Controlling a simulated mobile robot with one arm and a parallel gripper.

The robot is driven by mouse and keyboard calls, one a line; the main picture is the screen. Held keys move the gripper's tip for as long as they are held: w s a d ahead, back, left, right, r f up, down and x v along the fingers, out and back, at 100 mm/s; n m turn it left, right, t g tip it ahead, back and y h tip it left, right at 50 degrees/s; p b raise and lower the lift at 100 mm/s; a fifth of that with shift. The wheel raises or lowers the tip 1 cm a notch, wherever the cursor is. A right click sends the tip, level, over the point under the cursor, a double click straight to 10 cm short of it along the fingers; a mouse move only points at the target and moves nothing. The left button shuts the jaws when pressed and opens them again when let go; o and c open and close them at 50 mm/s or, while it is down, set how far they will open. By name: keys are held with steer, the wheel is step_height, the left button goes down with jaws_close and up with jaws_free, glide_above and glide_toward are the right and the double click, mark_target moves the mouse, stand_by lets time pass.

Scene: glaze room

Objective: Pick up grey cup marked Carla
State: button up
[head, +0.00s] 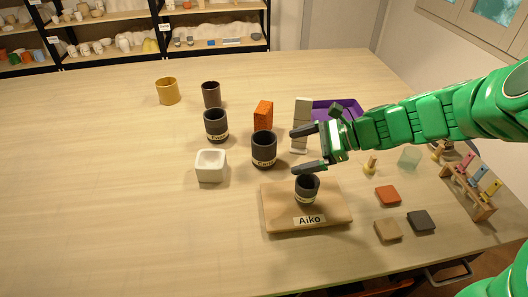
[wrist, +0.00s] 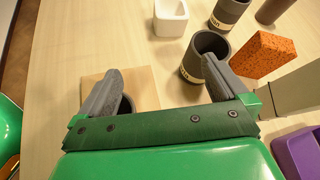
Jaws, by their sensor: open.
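Three dark grey cups with pale label bands stand upright on the table. One (head: 216,125) is farther back, one (head: 264,150) is in the middle, and a smaller-looking one (head: 307,190) stands on a wooden board (head: 275,222) with an "Aiko" plate. The cups' own labels are too small to read surely. My gripper (head: 295,153) is open and empty, its fingertips just right of the middle cup. In the wrist view, my gripper (wrist: 160,88) has the middle cup (wrist: 208,43) beyond its right finger. The board cup (wrist: 127,105) is partly hidden by the left finger.
An orange speckled block (head: 263,114) and a pale upright block (head: 302,112) stand close behind the middle cup. A white square bowl (head: 211,166) is at its left. A purple tray (head: 345,105) lies behind my arm. The table's left side is clear.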

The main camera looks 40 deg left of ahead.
mark_target(276, 142)
steer(key=w+a+f+m, duration=0.1)
steer(key=a, duration=0.1)
steer(key=w+a+f+m+y, duration=0.1)
steer(key=w+a+f, duration=0.1)
steer(key=w+a+f+m+y, duration=0.1)
steer(key=w+a+m, duration=0.1)
steer(key=a, duration=0.1)
steer(key=shift+w+f, duration=0.1)
steer(key=shift+f, duration=0.2)
steer(key=shift+x, duration=1.25)
steer(key=shift+w+f+x, duration=0.15)
steer(key=shift+x, duration=0.75)
steer(key=shift+w+f+x, duration=0.1)
steer(key=shift+w+x, duration=0.05)
steer(key=shift+x, duration=0.7)
steer(key=shift+w+f+x, duration=0.15)
steer(key=shift+x, duration=0.75)
steer(key=c, duration=1)
steer(key=shift+c, duration=0.2)
steer(key=shift+r, duration=0.1)
